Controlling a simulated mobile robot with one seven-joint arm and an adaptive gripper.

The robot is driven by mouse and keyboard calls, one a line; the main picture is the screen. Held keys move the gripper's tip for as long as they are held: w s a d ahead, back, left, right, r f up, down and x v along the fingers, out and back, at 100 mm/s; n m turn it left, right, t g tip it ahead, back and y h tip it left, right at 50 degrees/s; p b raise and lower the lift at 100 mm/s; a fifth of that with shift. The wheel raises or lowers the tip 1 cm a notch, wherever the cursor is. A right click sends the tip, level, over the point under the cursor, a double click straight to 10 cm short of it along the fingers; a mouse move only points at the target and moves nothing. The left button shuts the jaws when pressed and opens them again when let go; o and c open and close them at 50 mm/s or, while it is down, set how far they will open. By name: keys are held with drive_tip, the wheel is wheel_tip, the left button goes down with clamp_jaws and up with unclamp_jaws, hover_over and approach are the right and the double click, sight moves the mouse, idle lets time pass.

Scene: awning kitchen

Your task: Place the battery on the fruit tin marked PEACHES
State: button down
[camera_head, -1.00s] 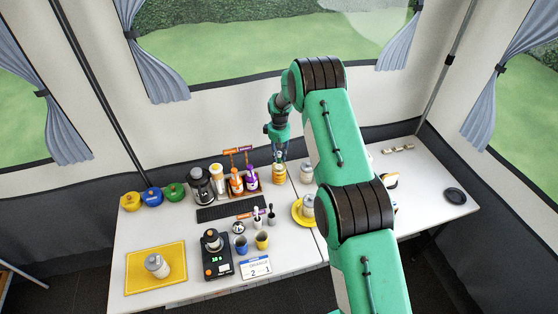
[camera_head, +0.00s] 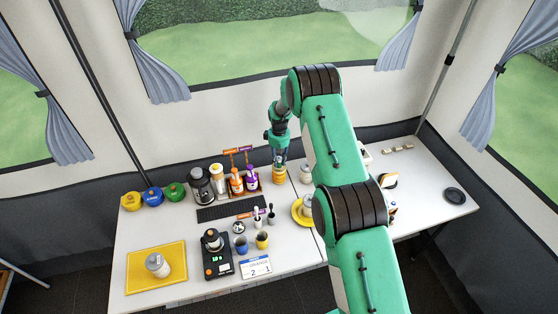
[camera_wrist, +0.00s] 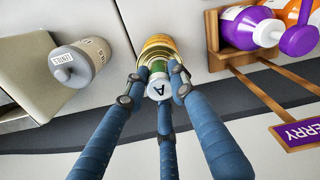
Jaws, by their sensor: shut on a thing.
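In the wrist view, my gripper (camera_wrist: 157,77) is shut on a battery (camera_wrist: 158,90), a small cylinder with a pale end marked "A" and a green side. A gold ribbed tin (camera_wrist: 157,46) lies directly beyond the battery in that view. In the head view, the tin (camera_head: 279,177) stands upright near the back of the table, and my gripper (camera_head: 281,157) is just above it, pointing down. The tin's label is not readable. I cannot tell whether the battery touches the tin's top; the fingers partly hide it.
A grey-lidded jar (camera_wrist: 82,63) stands close to the tin. On its other side is a wooden rack (camera_wrist: 227,60) with orange and purple bottles and upright signs.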

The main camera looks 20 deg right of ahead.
sight(279, 158)
drive_tip(key=shift+f, duration=0.15)
drive_tip(key=c, duration=1.4)
unclamp_jaws()
drive_tip(key=shift+c, duration=0.2)
drive_tip(key=shift+r, duration=0.25)
wheel_tip(279, 158, up, 12)
drive_tip(key=b, duration=0.1)
